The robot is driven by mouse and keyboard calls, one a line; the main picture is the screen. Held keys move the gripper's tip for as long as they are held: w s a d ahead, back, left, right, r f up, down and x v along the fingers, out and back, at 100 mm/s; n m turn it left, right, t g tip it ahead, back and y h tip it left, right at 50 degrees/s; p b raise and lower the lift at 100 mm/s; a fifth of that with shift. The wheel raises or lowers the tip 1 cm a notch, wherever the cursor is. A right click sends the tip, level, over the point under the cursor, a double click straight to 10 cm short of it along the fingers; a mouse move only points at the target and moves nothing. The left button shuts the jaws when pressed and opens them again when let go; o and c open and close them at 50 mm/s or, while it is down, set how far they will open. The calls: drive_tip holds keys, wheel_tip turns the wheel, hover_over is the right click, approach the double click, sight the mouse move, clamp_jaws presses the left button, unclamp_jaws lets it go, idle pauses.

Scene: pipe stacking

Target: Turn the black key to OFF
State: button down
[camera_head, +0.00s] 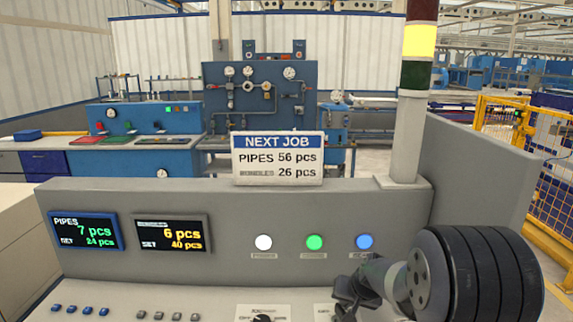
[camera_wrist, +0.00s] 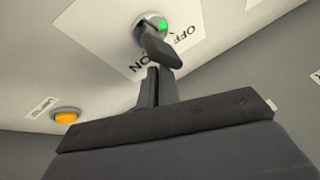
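The black key (camera_wrist: 160,48) sits on a round silver mount with a green patch, on a white label plate (camera_wrist: 105,28) in the wrist view. The label's OFF and ON lettering appears turned around, and the key's handle points down and right between the two words. My gripper (camera_wrist: 155,78) has its narrow fingers close together just below the handle. I cannot tell whether they touch the key. In the head view my gripper (camera_head: 346,298) is low over the console at the right, its tips partly cut off by the frame.
The grey console (camera_head: 200,265) carries two displays and white, green and blue buttons. A dark knob (camera_head: 262,318) on a label is cut off at the bottom edge. An orange button (camera_wrist: 66,116) lies left of my gripper.

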drive_tip(key=shift+s+a+f, duration=0.15)
drive_tip(key=shift+s+f, duration=0.25)
drive_tip(key=shift+f, duration=0.25)
drive_tip(key=shift+w+r+p, duration=0.15)
drive_tip(key=shift+r+p, duration=0.35)
drive_tip(key=shift+r, duration=0.3)
drive_tip(key=shift+w+r+p, duration=0.1)
drive_tip(key=shift+r+p, duration=0.4)
drive_tip(key=shift+r, duration=0.3)
drive_tip(key=shift+b, duration=0.35)
drive_tip(key=shift+f+b, duration=0.75)
drive_tip(key=shift+f, duration=0.05)
